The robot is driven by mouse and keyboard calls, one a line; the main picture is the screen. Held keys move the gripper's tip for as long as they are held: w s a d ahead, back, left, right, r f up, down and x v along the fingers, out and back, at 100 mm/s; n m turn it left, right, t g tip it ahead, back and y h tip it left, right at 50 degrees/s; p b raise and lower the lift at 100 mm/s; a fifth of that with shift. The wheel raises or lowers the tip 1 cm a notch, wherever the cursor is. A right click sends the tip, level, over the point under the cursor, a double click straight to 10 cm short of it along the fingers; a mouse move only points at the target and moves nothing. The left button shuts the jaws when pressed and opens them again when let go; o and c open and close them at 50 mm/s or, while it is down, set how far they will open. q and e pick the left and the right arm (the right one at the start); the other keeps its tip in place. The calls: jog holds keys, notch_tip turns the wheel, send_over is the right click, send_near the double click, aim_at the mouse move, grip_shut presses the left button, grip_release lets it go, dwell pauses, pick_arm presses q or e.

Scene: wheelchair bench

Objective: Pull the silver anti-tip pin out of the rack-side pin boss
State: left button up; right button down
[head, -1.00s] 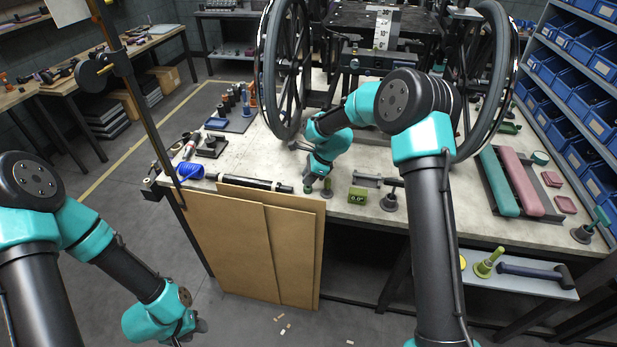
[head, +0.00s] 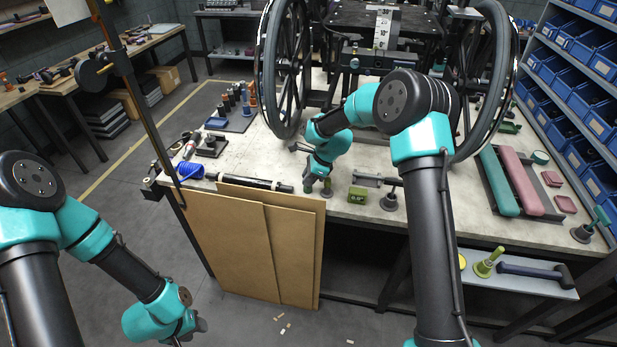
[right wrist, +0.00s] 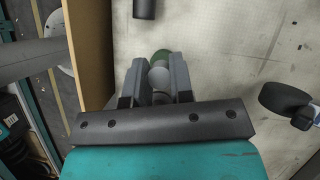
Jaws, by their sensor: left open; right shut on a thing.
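My right gripper (head: 309,184) points down at the front edge of the bench, beside a small green post (head: 327,190). In the right wrist view its fingers (right wrist: 157,82) are closed on a pale grey, round-topped thing (right wrist: 159,76), which looks like the silver pin. A green round part (right wrist: 161,57) shows just beyond it, probably the boss. Whether the pin is still seated in it cannot be told. In the head view the fingers and wrist hide the pin. My left gripper (head: 198,328) is open and empty, low over the floor.
A black tube (head: 250,182) lies to the left. The wheelchair wheel (head: 285,75) rises behind. Brown panels (head: 235,245) lean against the bench front.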

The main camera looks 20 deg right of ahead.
jog(key=shift+f, duration=0.65)
jog(key=c, duration=0.9)
grip_release()
jog(key=v, duration=1.7)
jog(key=shift+d+r, duration=0.1)
jog(key=shift+r, duration=0.1)
